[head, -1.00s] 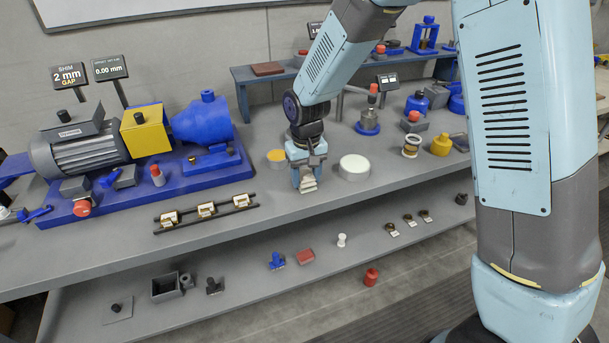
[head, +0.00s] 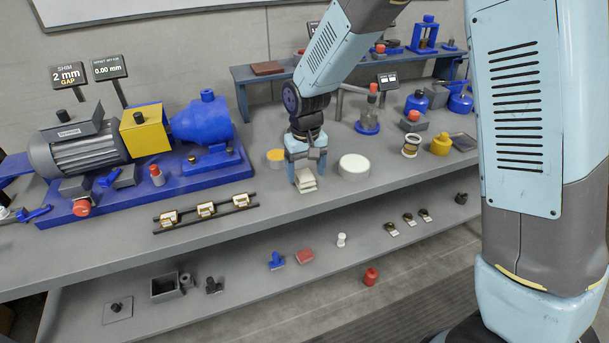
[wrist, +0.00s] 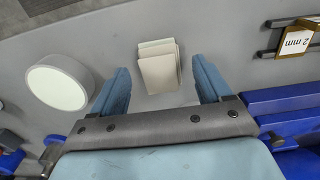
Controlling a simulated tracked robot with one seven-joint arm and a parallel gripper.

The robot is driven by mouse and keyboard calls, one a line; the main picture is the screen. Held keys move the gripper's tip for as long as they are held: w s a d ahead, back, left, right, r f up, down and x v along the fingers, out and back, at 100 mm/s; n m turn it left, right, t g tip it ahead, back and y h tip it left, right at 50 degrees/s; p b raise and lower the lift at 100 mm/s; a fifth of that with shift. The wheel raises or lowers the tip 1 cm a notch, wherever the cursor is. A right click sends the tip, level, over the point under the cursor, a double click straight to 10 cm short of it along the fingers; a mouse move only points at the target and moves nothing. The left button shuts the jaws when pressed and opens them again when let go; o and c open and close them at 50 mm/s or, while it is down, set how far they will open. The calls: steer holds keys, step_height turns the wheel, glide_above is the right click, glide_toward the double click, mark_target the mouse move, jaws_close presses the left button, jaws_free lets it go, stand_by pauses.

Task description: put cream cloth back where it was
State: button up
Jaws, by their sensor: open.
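The cream cloth (head: 306,181) lies folded on the grey bench top, near its front edge. In the wrist view the cloth (wrist: 158,68) shows as a pale layered square just beyond my fingertips. My gripper (head: 306,170) is open above and behind the cloth. In the wrist view my gripper (wrist: 164,78) has its two blue fingers spread wide, one on each side of the cloth's near end, with clear gaps. Nothing is held between them.
A white round-topped container (head: 354,166) stands right of the cloth, and a yellow-topped round tin (head: 276,158) stands left behind it. A black rail with shim holders (head: 206,210) lies further left. The blue-based motor rig (head: 140,150) fills the left bench. Bare bench surrounds the cloth.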

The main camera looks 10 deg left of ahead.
mark_target(306, 178)
step_height(306, 178, up, 10)
stand_by(0.4)
steer(key=shift+d+r, duration=0.1)
steer(key=s+d+r+m+t, duration=0.1)
steer(key=s+d+r+m, duration=0.1)
steer(key=d+r, duration=0.6)
steer(key=s+d+r+m+t, duration=0.1)
steer(key=d+r, duration=0.3)
steer(key=d, duration=0.7)
steer(key=s+d+r+m+t, duration=0.1)
steer(key=s+d+r, duration=0.1)
steer(key=s+d, duration=0.5)
steer(key=s+d+r+m+t, duration=0.2)
steer(key=s+d, duration=0.5)
steer(key=d, duration=0.1)
steer(key=shift+s+d+t, duration=0.15)
steer(key=shift+s+t, duration=0.15)
steer(key=shift+s, duration=0.05)
